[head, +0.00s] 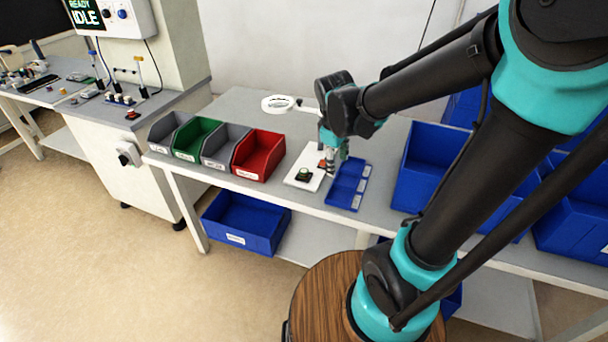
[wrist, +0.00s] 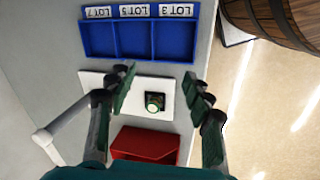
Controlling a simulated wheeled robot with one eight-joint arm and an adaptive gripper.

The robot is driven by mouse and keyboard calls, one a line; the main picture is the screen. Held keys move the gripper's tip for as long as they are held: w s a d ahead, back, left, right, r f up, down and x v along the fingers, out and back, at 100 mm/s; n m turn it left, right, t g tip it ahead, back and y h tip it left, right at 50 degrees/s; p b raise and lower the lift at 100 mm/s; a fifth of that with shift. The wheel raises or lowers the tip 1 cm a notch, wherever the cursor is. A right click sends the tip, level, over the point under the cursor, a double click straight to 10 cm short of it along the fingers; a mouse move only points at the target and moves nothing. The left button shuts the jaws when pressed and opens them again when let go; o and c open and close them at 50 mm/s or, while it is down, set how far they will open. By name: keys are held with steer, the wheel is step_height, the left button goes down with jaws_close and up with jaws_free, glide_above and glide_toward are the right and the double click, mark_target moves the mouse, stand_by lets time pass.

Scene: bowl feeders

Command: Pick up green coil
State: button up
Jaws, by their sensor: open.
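The green coil (head: 304,174) is a small dark piece with a green top, on the white mat (head: 291,181) on the bench. In the wrist view the coil (wrist: 154,103) shows a pale green, round face on a dark square body. It lies on the mat between the lines of my two fingers. My gripper (wrist: 163,92) is open and empty, with one finger on each side of the coil and apart from it. In the head view my gripper (head: 334,166) is above the bench, right of the coil. Its fingertips are small and partly hidden there.
A blue tray (wrist: 152,57) with three empty compartments and lot labels lies beside the mat. A red bin (head: 258,158) stands left of the mat, alongside grey and green bins. Large blue bins (head: 424,160) stand to the right. A ring magnifier (head: 281,104) is behind.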

steer(key=w+a+r+n+h, duration=0.1)
steer(key=w+a+r+n, duration=0.3)
steer(key=a, duration=0.3)
steer(key=n+h, duration=0.2)
steer(key=n, duration=0.6)
glide_toward(303, 171)
steer(key=x, duration=0.3)
steer(key=shift+w+d+f, duration=0.1)
steer(key=shift+f, duration=0.15)
steer(key=shift+x, duration=2.65)
jaws_close()
